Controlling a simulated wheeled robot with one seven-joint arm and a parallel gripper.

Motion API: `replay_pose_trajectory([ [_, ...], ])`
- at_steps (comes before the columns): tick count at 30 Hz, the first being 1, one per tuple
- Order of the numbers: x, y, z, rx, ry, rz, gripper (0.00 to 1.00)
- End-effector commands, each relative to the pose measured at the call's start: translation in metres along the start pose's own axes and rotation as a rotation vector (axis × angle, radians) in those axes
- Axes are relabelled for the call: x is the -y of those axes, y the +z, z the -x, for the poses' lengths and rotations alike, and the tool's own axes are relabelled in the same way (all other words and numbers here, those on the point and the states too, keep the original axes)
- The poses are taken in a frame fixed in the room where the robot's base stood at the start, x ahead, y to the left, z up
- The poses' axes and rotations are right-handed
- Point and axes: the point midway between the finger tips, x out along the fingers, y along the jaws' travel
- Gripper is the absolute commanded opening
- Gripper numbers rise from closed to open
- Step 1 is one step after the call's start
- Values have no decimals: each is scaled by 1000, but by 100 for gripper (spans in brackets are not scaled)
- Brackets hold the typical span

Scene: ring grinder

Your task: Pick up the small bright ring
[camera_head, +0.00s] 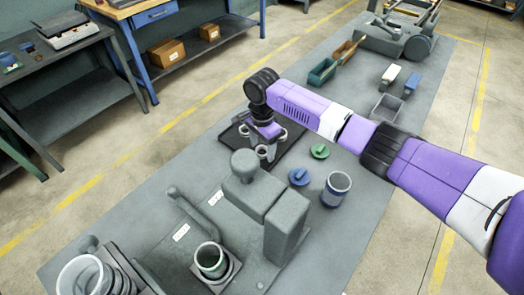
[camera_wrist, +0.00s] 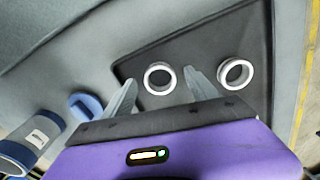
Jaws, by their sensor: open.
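Two bright rings lie on a dark tray (camera_wrist: 206,45) in the wrist view. One ring (camera_wrist: 151,88) shows between the fingertips of my gripper (camera_wrist: 160,76). The other ring (camera_wrist: 220,81) lies to the right, outside the right finger, and looks about the same size or slightly larger. My gripper is open, with nothing held. I cannot tell how high the fingertips are above the tray. In the head view my gripper (camera_head: 263,147) points down over the dark tray (camera_head: 290,146), with small rings close around the fingers, partly hidden.
A grey machine (camera_head: 287,225) with a knobbed top stands in front of the tray. Bins (camera_head: 322,72) and an empty grey box (camera_head: 386,107) lie farther back.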

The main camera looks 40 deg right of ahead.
Motion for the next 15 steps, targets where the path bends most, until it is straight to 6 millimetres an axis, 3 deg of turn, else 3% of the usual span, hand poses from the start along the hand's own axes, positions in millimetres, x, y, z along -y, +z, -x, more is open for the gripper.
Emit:
replay_pose_trajectory([
  [5,0,0,0,0,0,0,66],
  [15,0,0,0,0,0,0,0],
])
